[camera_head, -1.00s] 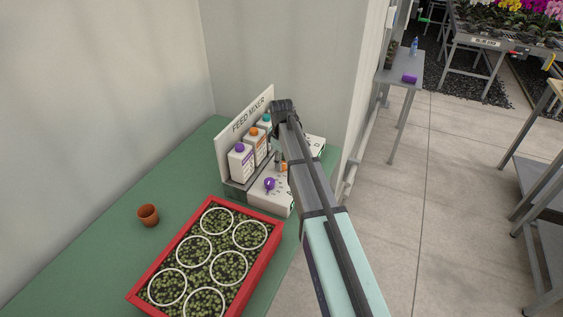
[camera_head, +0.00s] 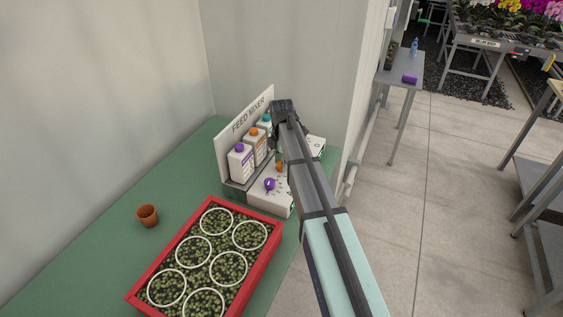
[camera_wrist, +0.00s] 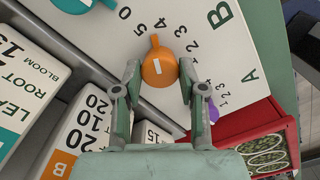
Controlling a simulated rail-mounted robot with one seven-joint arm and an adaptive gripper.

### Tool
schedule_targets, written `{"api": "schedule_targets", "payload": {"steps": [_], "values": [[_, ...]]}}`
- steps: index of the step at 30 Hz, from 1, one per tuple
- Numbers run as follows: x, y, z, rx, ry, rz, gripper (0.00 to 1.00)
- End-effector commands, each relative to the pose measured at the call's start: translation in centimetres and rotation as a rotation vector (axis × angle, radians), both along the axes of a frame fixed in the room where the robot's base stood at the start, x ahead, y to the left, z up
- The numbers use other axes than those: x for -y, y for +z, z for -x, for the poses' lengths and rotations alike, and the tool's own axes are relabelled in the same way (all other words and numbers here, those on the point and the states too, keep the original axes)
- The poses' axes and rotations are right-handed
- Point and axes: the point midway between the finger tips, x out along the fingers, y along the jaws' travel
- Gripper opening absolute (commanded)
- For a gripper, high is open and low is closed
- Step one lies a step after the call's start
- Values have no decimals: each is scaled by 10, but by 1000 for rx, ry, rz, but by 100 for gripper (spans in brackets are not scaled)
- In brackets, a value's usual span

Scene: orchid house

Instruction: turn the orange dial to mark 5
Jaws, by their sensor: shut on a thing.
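The orange dial (camera_wrist: 160,68) is on the white panel of the feed mixer (camera_head: 270,200), beneath the letter B in the wrist view. Its narrow nub points up in that view, close to the printed 5 and 4; which mark it lines up with is hard to tell. My gripper (camera_wrist: 160,72) is shut on the orange dial, one finger on each side. In the head view the orange dial (camera_head: 279,166) shows as a small patch beside my arm, which hides much of the panel.
A purple dial (camera_head: 269,184) and a teal dial (camera_wrist: 85,4) are on the same panel. Bottles (camera_head: 241,163) stand behind, close to my fingers. A red tray (camera_head: 137,289) of plants and a clay pot (camera_head: 148,215) are on the green bench.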

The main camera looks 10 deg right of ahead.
Motion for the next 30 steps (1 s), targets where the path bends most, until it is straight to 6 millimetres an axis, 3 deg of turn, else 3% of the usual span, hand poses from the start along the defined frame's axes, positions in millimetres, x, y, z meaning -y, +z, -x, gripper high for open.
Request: {"api": "schedule_targets", "payload": {"steps": [12,30], "values": [[0,-1,1,-3,263,-1,6],[0,-1,2,-3,327,-1,6]]}}
